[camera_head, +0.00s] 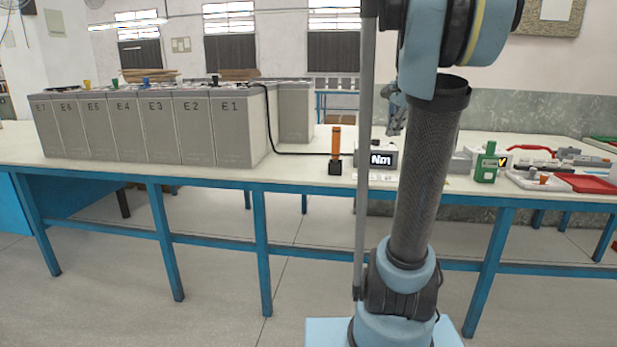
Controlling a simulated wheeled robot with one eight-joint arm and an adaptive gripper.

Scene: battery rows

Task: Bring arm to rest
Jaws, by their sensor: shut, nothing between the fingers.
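My arm rises in the middle right of the head view, with its upper links bent at the top edge. My gripper (394,122) shows small and partly hidden, to the left of the dark arm link. It is shut and empty, with its fingers pointing down. It appears in front of the wall, above the level of the white table top (312,168). It looks apart from the things on the table.
A row of grey batteries (180,125) labelled E stands on the left. An orange-handled tool (336,145), an Nm display box (382,159), a green device (487,164) and red trays (585,183) are on the table. Clear floor (215,285) lies in front.

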